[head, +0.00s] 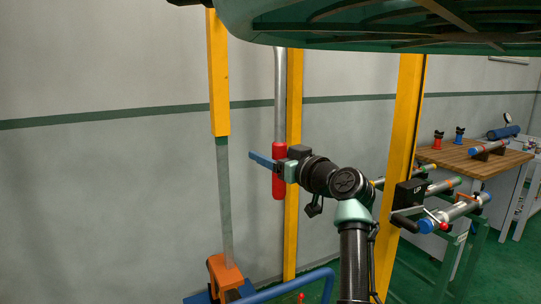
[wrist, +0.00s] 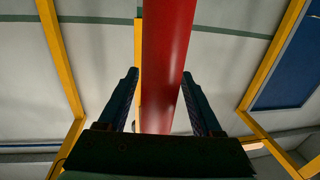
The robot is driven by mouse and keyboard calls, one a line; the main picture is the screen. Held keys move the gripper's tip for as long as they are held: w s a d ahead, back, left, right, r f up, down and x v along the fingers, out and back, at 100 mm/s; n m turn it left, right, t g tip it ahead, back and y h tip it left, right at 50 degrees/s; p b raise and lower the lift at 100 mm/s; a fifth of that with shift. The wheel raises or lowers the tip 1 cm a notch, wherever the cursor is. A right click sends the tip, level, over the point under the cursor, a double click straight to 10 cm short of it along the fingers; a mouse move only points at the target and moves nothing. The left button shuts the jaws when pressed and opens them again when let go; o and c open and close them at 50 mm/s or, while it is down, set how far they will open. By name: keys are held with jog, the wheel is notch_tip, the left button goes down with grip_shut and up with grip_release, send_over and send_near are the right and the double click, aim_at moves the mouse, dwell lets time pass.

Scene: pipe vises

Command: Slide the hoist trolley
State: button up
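A red grip (head: 279,172) hangs upright on the lower end of a grey metal rod (head: 280,95). The rod rises out of sight behind the dark green structure at the top. My gripper (head: 265,163) is level with the red grip, with a blue finger reaching across it. In the wrist view, the red grip (wrist: 162,70) stands between the two fingers of my gripper (wrist: 160,76). A narrow gap shows at the left finger; contact at the right finger is unclear. The fingers look open around it. I cannot make out the hoist trolley itself.
Yellow posts stand left (head: 218,75), behind the rod (head: 293,220) and right (head: 402,150). A blue tubular rail (head: 285,288) lies low in front. A wooden bench (head: 463,158) and pipes in a vise (head: 455,212) are at right.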

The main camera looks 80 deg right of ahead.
jog(key=shift+s, duration=0.1)
jog(key=b+v, duration=0.2)
jog(key=v, duration=1)
jog(key=shift+s+a, duration=0.25)
jog(key=shift+a, duration=0.1)
